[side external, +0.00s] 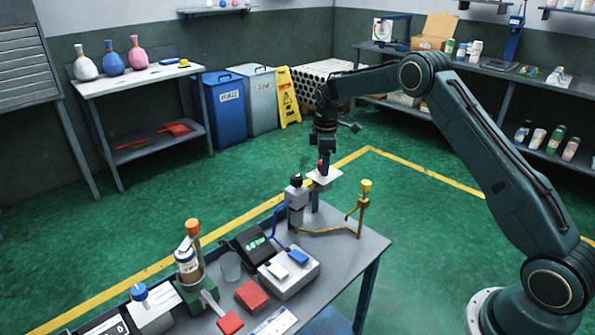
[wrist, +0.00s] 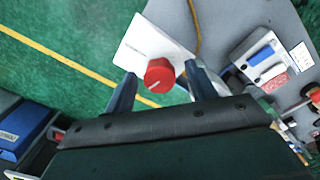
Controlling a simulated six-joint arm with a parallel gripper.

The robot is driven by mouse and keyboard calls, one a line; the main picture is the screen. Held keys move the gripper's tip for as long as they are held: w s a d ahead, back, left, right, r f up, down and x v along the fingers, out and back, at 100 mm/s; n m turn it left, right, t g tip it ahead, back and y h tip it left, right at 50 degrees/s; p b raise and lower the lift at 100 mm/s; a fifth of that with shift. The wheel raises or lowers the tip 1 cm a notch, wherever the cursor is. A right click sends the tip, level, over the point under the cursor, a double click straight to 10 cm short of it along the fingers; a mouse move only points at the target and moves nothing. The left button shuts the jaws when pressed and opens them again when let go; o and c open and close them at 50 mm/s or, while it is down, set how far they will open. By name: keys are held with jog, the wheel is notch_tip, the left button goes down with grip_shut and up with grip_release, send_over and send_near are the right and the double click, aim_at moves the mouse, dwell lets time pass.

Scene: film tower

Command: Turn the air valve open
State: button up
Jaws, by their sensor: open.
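A round red knob with a white line on its face, the likely air valve, sits on a white plate (side external: 329,178) at the table's far corner. In the wrist view the red knob (wrist: 159,75) shows between my two fingers, with the white plate (wrist: 143,42) behind it. My gripper (side external: 323,157) points down just over the knob. In the wrist view my gripper (wrist: 160,78) is open, one finger on each side of the knob. The right finger looks close to it; I cannot tell whether it touches. In the side view my gripper partly hides the knob.
A grey regulator (side external: 297,198) with a black top stands just left of the plate. A yellow-topped fitting (side external: 364,192) with a yellow hose stands to the right. A black device (side external: 252,246), a grey switch box (side external: 289,270) and a red block (side external: 252,295) lie nearer on the table.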

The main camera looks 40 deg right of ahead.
jog(key=shift+c, duration=0.3)
jog(key=c, duration=0.9)
jog(key=shift+c, duration=0.2)
jog(key=shift+m, duration=0.4)
jog(key=m, duration=0.6)
jog(key=shift+m, duration=0.4)
jog(key=m, duration=0.3)
jog(key=shift+m, duration=2.2)
